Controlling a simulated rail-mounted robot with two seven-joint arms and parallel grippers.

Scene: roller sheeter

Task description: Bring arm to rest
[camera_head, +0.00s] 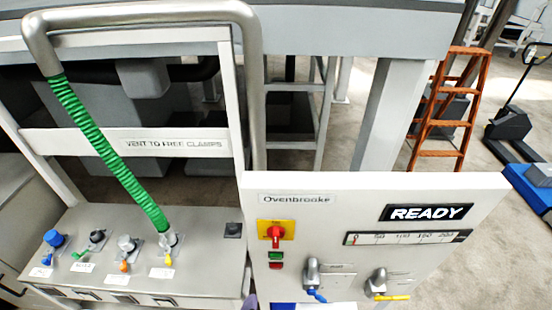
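Neither of my grippers can be made out in the head view. A small purple-grey shape (250,301) shows at the bottom edge beside the control panel, too cut off to identify. The white control panel (350,215) stands at centre right and is labelled "Ovenbrooke". Its display (427,213) reads "READY". It carries a red rotary switch on a yellow plate (276,234), a green and a red button, and two metal valves with a blue lever (316,295) and a yellow lever (392,297).
A metal bench (205,262) at left holds several coloured valves. A green coiled hose (108,155) runs up from it to a bent metal pipe (150,12). An orange ladder (447,110) and a blue pallet truck (525,175) stand at the right. Grey floor there is partly clear.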

